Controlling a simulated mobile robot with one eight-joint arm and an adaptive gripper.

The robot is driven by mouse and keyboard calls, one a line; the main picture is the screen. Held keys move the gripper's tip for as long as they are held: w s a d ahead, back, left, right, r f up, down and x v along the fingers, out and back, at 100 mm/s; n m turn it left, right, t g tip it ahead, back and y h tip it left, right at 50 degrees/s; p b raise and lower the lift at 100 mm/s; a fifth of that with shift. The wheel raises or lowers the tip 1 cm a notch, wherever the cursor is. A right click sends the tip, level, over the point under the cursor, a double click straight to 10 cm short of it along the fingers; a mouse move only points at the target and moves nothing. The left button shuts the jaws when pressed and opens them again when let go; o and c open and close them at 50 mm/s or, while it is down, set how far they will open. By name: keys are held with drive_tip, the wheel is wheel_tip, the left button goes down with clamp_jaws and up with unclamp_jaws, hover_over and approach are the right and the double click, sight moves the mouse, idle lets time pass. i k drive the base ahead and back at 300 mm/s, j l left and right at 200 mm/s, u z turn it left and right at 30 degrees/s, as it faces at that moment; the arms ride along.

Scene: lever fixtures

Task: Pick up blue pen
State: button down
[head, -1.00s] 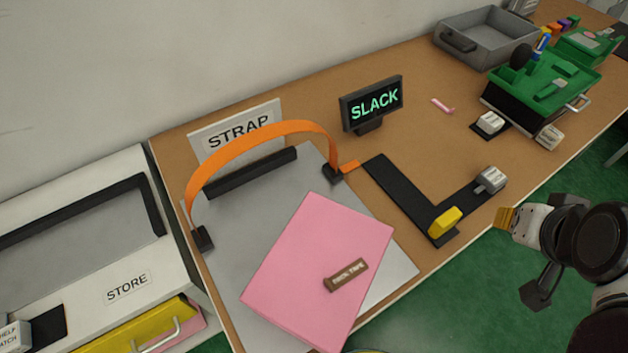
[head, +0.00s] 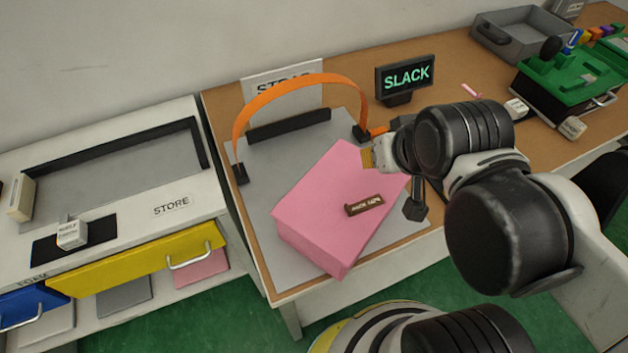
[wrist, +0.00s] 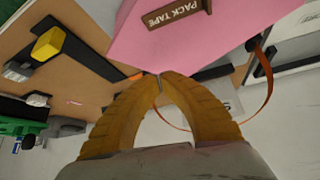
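I make out no clear blue pen. A small blue and white upright item (head: 572,41) stands at the green fixture at the back right; I cannot tell if it is a pen. My gripper (head: 368,157) is over the right part of the pink box (head: 318,205) in the head view. In the wrist view its yellow fingers (wrist: 160,76) meet at the tips, with nothing visible between them. The pink box (wrist: 205,40) with its brown PACK TAPE label is close beyond the fingertips; contact cannot be told.
An orange strap (head: 300,84) arches over the grey plate beside the box. The SLACK display (head: 405,75), grey tray (head: 515,45) and green fixture (head: 565,78) stand farther right. The white STORE unit (head: 150,140) with a yellow drawer (head: 135,262) is at left.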

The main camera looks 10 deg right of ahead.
sight(574, 38)
drive_tip(key=z, duration=1.55)
